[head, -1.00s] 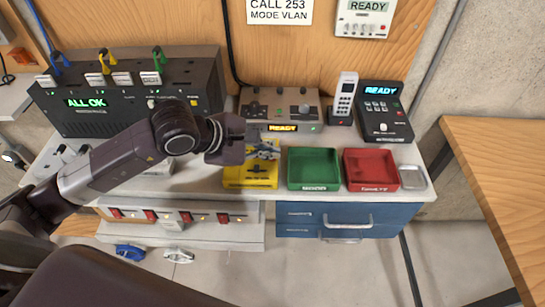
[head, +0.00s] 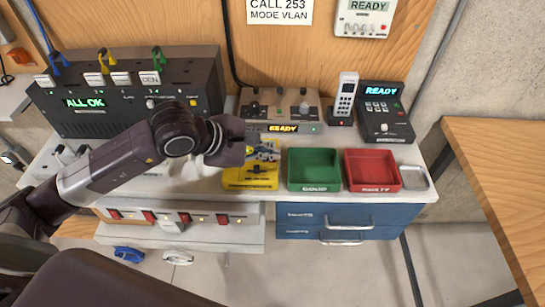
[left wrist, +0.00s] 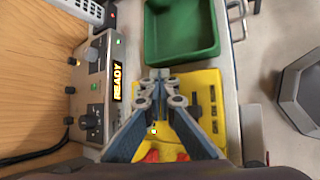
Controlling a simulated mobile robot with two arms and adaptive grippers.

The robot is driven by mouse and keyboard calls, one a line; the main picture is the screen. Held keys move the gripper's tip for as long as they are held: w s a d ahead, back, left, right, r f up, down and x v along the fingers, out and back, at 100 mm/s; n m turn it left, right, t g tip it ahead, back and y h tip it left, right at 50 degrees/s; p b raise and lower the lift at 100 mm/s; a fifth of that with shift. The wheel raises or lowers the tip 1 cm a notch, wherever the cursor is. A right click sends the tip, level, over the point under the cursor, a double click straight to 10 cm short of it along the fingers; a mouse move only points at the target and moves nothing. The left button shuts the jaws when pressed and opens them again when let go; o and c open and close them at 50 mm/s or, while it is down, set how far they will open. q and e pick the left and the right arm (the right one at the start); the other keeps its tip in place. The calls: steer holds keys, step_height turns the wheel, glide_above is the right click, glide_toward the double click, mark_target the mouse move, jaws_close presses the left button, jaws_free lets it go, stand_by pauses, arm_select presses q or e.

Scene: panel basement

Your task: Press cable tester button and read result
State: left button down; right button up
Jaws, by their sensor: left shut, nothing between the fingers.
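A grey box (head: 279,108) with knobs and a lit orange READY display stands at the back of the bench; the display also shows in the left wrist view (left wrist: 117,83). In front of it lies a flat yellow unit (head: 251,178) with dark markings, which also shows in the left wrist view (left wrist: 205,110). I cannot tell which of these is the cable tester. My left gripper (left wrist: 160,74) is shut and empty, over the yellow unit, hiding part of it. I cannot tell if the fingertips touch it. My right gripper is not in view.
A green tray (head: 314,185) and a red tray (head: 371,187) sit right of the yellow unit. A handset (head: 345,98) and a dark READY terminal (head: 386,112) stand behind them. A black ALL OK panel (head: 60,122) with cables is at left. A wooden table (head: 500,180) is at right.

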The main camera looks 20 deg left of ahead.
arm_select(q)
steer(key=shift+r, duration=0.75)
steer(key=shift+r, duration=0.1)
steer(key=shift+r+p, duration=1.4)
steer(key=shift+r, duration=1.05)
steer(key=shift+f, duration=0.1)
